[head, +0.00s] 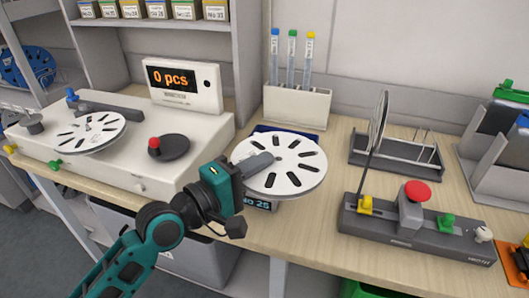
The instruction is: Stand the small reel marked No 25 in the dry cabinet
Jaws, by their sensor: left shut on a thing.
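A white reel (300,177) with black slots is above the front part of the bench, lying nearly flat. My left gripper (262,163) is shut on it at its left side, with the fingers reaching towards its hub. A dark label reading "No 25" (257,205) shows just below the reel; I cannot tell what it is fixed to. A dark blue thing behind the reel is mostly hidden. I cannot make out a dry cabinet in this view. My right gripper is not in view.
A white counter (190,92) reading "0 pcs" carries another slotted reel (92,133) at left. A tube holder (296,107) stands behind. At right are a black rack (420,155) with an upright reel and a grey button unit (420,235). Labelled boxes (185,10) fill a shelf.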

